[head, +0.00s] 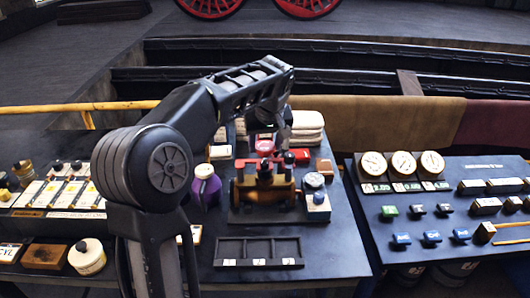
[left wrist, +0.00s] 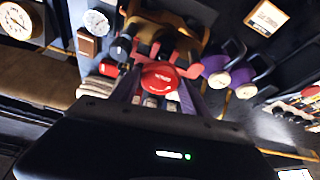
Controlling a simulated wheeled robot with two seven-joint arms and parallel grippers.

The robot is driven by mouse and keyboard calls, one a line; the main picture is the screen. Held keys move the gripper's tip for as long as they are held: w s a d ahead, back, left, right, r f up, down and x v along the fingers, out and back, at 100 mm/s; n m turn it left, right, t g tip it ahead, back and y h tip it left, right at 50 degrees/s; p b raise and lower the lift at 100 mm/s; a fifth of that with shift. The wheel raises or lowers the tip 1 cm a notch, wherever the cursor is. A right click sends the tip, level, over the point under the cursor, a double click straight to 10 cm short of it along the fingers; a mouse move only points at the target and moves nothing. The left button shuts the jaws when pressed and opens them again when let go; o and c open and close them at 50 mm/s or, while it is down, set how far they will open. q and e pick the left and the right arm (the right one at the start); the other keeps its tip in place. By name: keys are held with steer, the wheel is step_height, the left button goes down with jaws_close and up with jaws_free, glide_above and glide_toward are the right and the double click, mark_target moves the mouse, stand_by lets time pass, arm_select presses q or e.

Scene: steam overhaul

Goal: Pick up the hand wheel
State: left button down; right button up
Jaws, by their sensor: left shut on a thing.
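The red round hand wheel (left wrist: 160,77) shows between my left gripper's fingers in the left wrist view. In the head view the hand wheel (head: 265,147) is a small red patch below the gripper, behind the brass valve (head: 264,184) with red parts on top. My left gripper (head: 266,133) points down and is shut on the hand wheel; its arm hides part of the bench. I cannot tell whether the wheel touches the bench. My right gripper is in neither view.
A purple can (head: 205,186) stands left of the valve, a small dial on a blue-white block (head: 317,205) right of it. Folded cloths (head: 306,128) lie behind. An empty three-slot tray (head: 258,249) is in front. A right-hand table holds gauges (head: 404,163) and small parts.

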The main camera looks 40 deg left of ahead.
mark_target(265, 147)
arm_select(q)
step_height(265, 147, up, 7)
steer(key=shift+r, duration=0.15)
stand_by(0.6)
